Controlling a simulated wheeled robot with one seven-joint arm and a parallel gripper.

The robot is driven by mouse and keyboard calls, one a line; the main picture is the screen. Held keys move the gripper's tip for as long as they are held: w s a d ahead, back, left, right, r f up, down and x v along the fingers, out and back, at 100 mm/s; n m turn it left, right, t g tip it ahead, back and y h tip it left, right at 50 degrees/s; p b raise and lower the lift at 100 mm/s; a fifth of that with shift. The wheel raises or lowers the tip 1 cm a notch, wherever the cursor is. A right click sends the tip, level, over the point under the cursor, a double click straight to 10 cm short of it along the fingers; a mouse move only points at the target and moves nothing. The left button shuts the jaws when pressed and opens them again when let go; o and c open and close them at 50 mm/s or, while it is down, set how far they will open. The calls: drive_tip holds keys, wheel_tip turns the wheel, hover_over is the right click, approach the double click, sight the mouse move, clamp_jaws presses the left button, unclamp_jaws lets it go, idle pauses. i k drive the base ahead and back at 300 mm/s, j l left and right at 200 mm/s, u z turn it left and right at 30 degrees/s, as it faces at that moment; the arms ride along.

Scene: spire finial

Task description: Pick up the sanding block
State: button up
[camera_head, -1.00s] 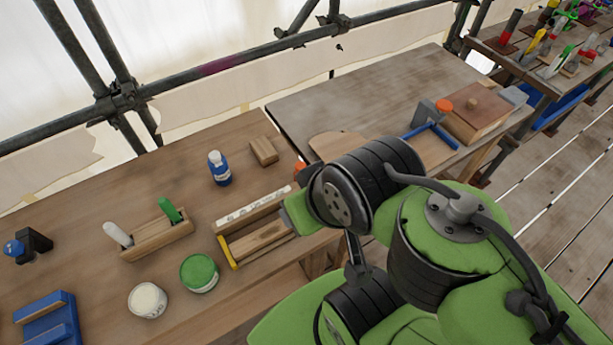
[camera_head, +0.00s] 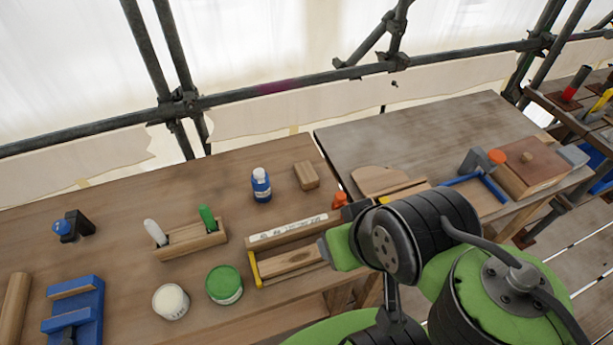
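A small brown rectangular block (camera_head: 306,175) lies on the left wooden bench (camera_head: 110,190), near its back right corner; it looks like the sanding block. It lies flat, with nothing touching it. My green and black arm is folded in the lower right of the view, in front of the benches and well apart from the block. My gripper's fingers do not show.
A blue bottle (camera_head: 261,185) stands left of the block. A wooden holder (camera_head: 190,243), a green tin (camera_head: 224,284), a white tin (camera_head: 170,301) and an open wooden box (camera_head: 290,262) stand nearer. A second bench (camera_head: 430,135) adjoins on the right.

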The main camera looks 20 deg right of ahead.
sight(306, 175)
drive_tip(key=j+u, duration=0.15)
drive_tip(key=u, duration=0.2)
drive_tip(key=i+j+u, duration=0.1)
drive_tip(key=u, duration=0.25)
drive_tip(key=i+j+u, duration=0.1)
drive_tip(key=u, duration=0.2)
